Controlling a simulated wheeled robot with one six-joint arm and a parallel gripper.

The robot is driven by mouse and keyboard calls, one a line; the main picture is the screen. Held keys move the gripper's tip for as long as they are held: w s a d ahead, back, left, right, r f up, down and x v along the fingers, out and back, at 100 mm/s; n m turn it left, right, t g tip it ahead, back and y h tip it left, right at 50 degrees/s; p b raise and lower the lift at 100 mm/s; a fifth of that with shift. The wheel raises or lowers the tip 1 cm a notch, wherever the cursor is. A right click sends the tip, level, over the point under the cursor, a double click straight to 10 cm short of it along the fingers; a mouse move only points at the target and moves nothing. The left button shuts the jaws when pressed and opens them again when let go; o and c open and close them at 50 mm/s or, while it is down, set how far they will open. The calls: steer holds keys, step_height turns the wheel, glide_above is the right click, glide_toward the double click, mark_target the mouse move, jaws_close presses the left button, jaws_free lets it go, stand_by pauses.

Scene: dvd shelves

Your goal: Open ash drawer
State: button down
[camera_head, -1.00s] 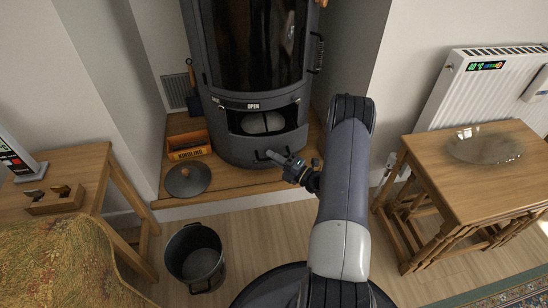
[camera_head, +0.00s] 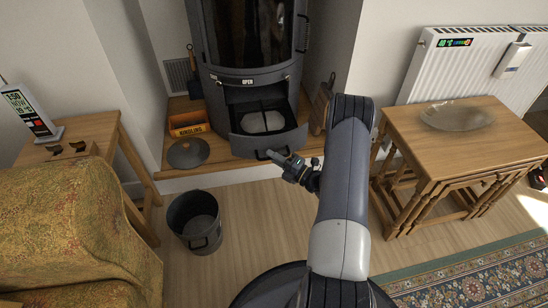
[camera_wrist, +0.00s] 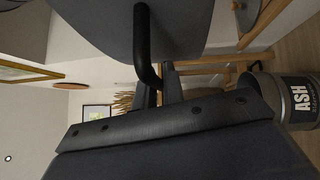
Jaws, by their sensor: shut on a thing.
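The ash drawer (camera_head: 262,144) is the dark grey curved front low on the stove (camera_head: 250,55). It is pulled partly out, and a pale grey mass (camera_head: 262,122) lies inside. Its black bar handle is at the front, and in the wrist view the handle (camera_wrist: 142,40) runs down from the grey drawer front (camera_wrist: 185,28). My gripper (camera_head: 273,156) is at the handle, and the wrist view shows its fingers (camera_wrist: 159,88) shut on the bar's lower end. The fingers partly hide the handle in the head view.
A dark bucket (camera_head: 196,235) stands on the floor at left; the wrist view shows its ASH label (camera_wrist: 301,98). A round lid (camera_head: 188,153) and the kindling box (camera_head: 188,123) sit on the hearth. Nested wooden tables (camera_head: 465,150) stand right.

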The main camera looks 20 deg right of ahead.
steer(key=c, duration=1.5)
jaws_free()
steer(key=p+v, duration=0.2)
steer(key=v, duration=0.8)
steer(key=shift+s+d, duration=0.25)
steer(key=shift+s, duration=0.05)
